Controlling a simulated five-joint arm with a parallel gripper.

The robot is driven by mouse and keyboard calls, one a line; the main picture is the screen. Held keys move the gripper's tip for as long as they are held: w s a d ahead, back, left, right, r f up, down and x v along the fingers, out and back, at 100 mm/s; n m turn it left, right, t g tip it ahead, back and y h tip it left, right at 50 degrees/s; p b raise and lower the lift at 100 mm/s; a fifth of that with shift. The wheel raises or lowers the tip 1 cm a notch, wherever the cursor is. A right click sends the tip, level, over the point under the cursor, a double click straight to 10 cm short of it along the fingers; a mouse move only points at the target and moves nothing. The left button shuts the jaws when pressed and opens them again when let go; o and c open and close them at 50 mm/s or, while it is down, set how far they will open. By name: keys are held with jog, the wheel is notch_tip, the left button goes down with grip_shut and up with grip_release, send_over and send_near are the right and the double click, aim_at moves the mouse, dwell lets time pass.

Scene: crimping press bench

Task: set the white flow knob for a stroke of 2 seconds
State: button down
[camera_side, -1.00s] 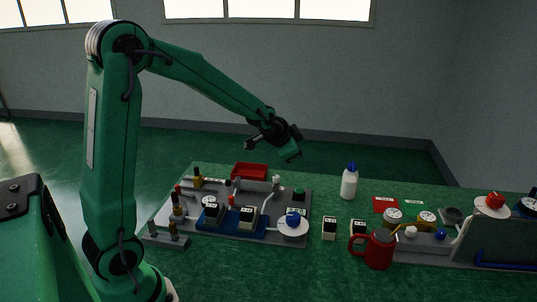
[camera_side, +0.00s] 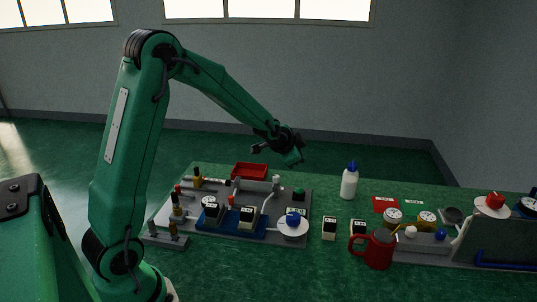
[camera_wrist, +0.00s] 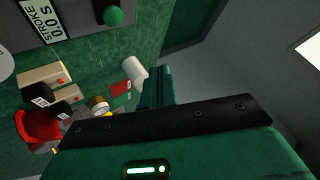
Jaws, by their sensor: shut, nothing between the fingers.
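My gripper (camera_side: 292,158) is shut and empty, high above the back right of the grey panel. In the wrist view its shut fingers (camera_wrist: 157,80) point away over the bench. A small white knob (camera_side: 276,180) stands on the panel's back right, below my gripper and apart from it. Another small white knob (camera_side: 411,231) sits on the right-hand board beside a blue one; I cannot tell which is the flow knob. A stroke display (camera_wrist: 42,22) reads 0.0 s in the wrist view. A green button (camera_side: 298,193) is near it and also shows in the wrist view (camera_wrist: 113,16).
A blue knob (camera_side: 293,219) sits on a white dial at the panel's front right. A red mug (camera_side: 380,250), a white bottle (camera_side: 349,184) and a red tray (camera_side: 249,171) stand around. Gauges (camera_side: 393,216) line the right-hand board. The green bench between panel and bottle is clear.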

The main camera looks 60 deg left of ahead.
aim_at(296, 191)
jog(key=shift+f, duration=4.35)
jog(key=shift+a+f, duration=0.1)
jog(key=shift+f, duration=0.85)
jog(key=shift+r, duration=3.45)
jog(key=shift+s, duration=0.1)
